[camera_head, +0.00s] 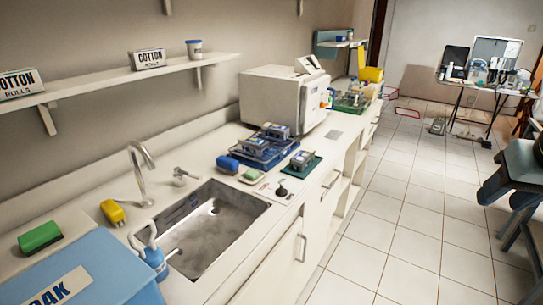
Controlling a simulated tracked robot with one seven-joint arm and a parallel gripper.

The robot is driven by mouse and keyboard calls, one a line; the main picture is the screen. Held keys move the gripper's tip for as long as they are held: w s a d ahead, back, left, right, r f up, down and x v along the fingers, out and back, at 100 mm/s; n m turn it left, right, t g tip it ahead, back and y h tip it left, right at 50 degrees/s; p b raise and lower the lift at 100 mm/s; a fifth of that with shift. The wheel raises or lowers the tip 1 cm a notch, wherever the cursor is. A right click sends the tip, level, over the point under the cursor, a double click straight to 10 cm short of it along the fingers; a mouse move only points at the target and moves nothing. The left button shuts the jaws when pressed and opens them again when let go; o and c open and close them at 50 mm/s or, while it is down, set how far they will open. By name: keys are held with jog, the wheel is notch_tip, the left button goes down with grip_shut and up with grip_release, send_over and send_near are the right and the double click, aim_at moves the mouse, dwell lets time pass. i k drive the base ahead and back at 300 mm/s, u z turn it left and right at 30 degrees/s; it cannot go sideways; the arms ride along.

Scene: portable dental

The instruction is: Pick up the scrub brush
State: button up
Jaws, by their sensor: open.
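A small yellow block-like item (113,212), perhaps the scrub brush, lies on the counter between the faucet and the near blue box. A blue rounded item (227,163) beyond the sink could also be a brush; bristles are too small to make out on either. My gripper is not in view, and nothing is seen touching these items.
The sink (215,230) is set in the counter, with a tall faucet (141,170) behind it. A wall shelf (110,82) overhangs.

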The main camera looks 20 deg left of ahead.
aim_at(229, 165)
jog(key=z, duration=0.95)
jog(key=i, duration=1.85)
jog(key=u, duration=3.35)
jog(key=i, duration=0.35)
jog(key=u, duration=0.15)
